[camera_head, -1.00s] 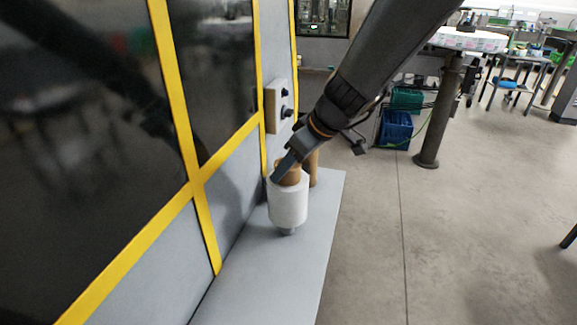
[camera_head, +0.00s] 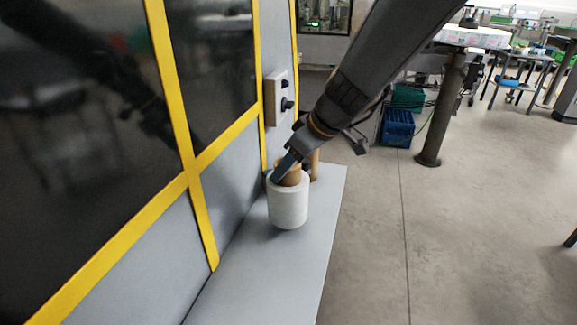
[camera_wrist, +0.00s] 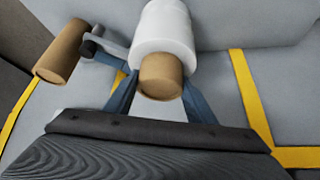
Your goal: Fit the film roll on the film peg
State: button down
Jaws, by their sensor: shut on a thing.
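The film roll (camera_head: 288,208) is a white cylinder with a brown core sticking out of its top. It stands upright low over the grey shelf, and its lower end seems to be at or very near the shelf. The film peg is hidden, apparently under or inside the roll. My gripper (camera_head: 290,178) comes down from the upper right and is shut on the brown core. In the wrist view, its two blue-grey fingers lie on either side of the core, and the white roll (camera_wrist: 163,30) is beyond them.
The grey shelf (camera_head: 265,285) is clear in front of the roll. A brown cylinder (camera_head: 315,165) stands just behind it. The machine wall with yellow frame bars (camera_head: 205,225) is close on the left, with a knobbed panel (camera_head: 276,98). A blue crate (camera_head: 397,128) stands on the floor behind.

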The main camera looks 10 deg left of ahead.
jog(key=shift+f+b, duration=1.75)
jog(key=shift+b, duration=0.35)
jog(key=c, duration=0.8)
grip_release()
jog(key=shift+o, duration=0.4)
jog(key=v, duration=0.8)
